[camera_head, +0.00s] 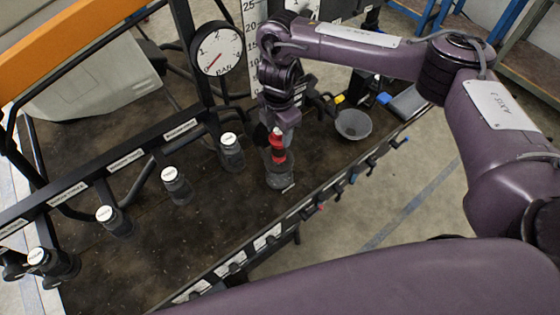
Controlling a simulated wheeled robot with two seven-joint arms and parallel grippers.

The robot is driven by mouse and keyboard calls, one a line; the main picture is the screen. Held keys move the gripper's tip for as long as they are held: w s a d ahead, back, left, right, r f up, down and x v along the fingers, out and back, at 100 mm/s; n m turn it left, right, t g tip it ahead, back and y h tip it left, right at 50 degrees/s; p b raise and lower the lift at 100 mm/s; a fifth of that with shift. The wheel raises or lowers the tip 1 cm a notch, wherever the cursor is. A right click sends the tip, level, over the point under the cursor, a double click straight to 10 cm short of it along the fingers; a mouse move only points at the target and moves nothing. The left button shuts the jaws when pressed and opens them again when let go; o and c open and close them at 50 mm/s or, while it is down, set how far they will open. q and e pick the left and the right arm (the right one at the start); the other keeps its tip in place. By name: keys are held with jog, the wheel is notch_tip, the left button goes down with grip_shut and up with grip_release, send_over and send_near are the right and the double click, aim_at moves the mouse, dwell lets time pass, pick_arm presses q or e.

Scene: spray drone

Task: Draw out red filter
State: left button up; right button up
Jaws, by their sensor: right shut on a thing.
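The red filter (277,141) stands upright in the middle of the dark bench, its lower part in or just above a dark grey cup-like holder (279,176). My right gripper (279,124) points down from above and is shut on the top of the red filter. The arm's wrist hides part of what lies behind it. I cannot tell how deep the filter sits in the holder. My left gripper is not in view.
The bench top (225,220) is bare around the holder. Several capped dark bottles hang along a black labelled rail at the left, one of them a near bottle (231,152). A pressure gauge (217,49) stands behind. A grey funnel (353,124) is to the right.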

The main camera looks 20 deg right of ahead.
jog(key=shift+r+p, duration=1.05)
jog(key=shift+r, duration=0.1)
